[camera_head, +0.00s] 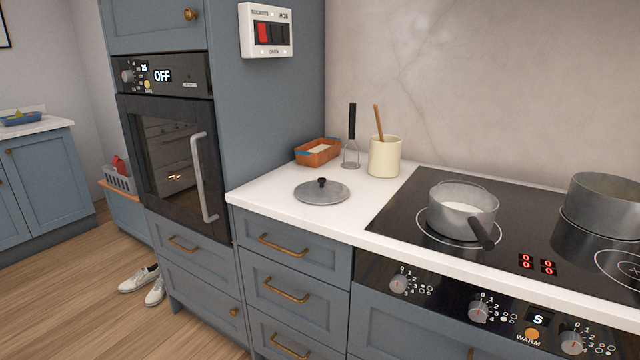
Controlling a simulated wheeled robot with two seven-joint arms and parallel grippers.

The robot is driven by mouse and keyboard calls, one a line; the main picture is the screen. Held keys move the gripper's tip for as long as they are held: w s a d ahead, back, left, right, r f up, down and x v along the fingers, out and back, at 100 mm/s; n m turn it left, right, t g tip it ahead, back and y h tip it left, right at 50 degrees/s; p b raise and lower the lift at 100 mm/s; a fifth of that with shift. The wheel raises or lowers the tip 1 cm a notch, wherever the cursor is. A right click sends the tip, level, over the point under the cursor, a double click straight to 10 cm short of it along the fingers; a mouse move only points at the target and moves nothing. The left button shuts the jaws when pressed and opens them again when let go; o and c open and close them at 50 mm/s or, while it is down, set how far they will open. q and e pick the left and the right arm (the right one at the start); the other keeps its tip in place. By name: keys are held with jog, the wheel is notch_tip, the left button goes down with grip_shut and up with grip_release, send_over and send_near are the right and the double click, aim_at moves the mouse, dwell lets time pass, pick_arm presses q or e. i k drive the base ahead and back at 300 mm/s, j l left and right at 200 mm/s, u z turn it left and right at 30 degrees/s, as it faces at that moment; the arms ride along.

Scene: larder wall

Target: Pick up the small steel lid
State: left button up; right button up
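The small steel lid (322,192) lies flat on the white counter (285,213), left of the hob. It is a round grey disc with a black knob on top, knob upward. Nothing covers it. Neither of my grippers shows in the head view.
Right, a small saucepan (462,212) and a larger pot (603,204) stand on the black hob (400,215). A tall oven cabinet (275,110) rises left.

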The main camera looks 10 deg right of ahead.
aim_at(321, 191)
jog(key=i+j+z, duration=0.15)
jog(key=i+j, duration=0.2)
jog(key=i+j+z, duration=0.15)
jog(key=i+j, duration=0.15)
jog(key=i+j+z, duration=0.15)
jog(key=i+j, duration=0.15)
jog(key=j, duration=0.25)
jog(key=i+j+z, duration=0.1)
jog(key=i+j, duration=0.15)
jog(key=j, duration=0.2)
